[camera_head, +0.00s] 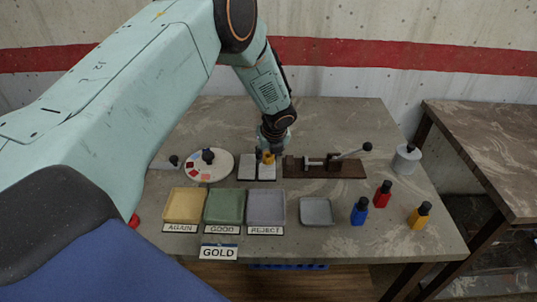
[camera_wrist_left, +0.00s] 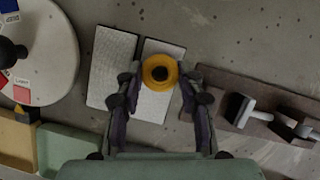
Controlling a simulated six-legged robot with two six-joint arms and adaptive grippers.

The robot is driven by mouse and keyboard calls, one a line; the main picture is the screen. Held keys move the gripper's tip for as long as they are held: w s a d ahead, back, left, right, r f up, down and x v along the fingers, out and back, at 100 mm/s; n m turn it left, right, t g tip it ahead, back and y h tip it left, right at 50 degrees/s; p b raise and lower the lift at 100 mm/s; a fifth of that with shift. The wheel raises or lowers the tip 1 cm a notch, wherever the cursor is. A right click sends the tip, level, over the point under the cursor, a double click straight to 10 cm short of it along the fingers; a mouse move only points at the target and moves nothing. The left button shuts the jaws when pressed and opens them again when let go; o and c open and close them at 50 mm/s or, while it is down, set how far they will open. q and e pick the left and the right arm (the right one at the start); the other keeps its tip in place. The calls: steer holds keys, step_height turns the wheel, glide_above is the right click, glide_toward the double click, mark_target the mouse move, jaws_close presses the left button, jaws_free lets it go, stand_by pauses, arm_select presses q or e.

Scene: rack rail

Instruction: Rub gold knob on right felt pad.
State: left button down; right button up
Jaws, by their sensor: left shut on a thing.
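The gold knob (camera_head: 268,158) is between the fingers of my left gripper (camera_head: 265,151), which is shut on it. In the left wrist view the knob (camera_wrist_left: 159,72) shows as a yellow ring with a dark centre, over the right felt pad (camera_wrist_left: 150,112). I cannot tell whether the knob touches the pad. The right felt pad (camera_head: 267,173) is pale and lies beside the left felt pad (camera_head: 247,172), which is bare. The fingers hide part of the right pad in the head view. My right gripper is not in view.
A round white palette (camera_head: 222,170) stands left of the pads. A brown fixture with a lever (camera_head: 325,170) is close on the right. Yellow, green and grey trays (camera_head: 266,206) lie in front, with a GOLD sign (camera_head: 219,253). Blue, red and yellow bottles (camera_head: 419,216) stand at right.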

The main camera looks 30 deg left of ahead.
mark_target(267, 169)
arm_select(q)
steer(key=shift+w+a, duration=0.15)
steer(key=shift+s+d+f+p, duration=0.2)
steer(key=shift+s+p, duration=0.1)
steer(key=shift+p, duration=0.05)
steer(key=shift+s+d, duration=0.35)
steer(key=shift+s, duration=0.2)
steer(key=shift+s+d, duration=0.15)
steer(key=shift+s, duration=0.15)
steer(key=shift+s+d, duration=0.1)
steer(key=shift+s+d+r, duration=0.1)
steer(key=shift+s+d, duration=0.2)
steer(key=shift+s, duration=0.2)
steer(key=shift+s+b, duration=0.1)
steer(key=shift+b, duration=0.2)
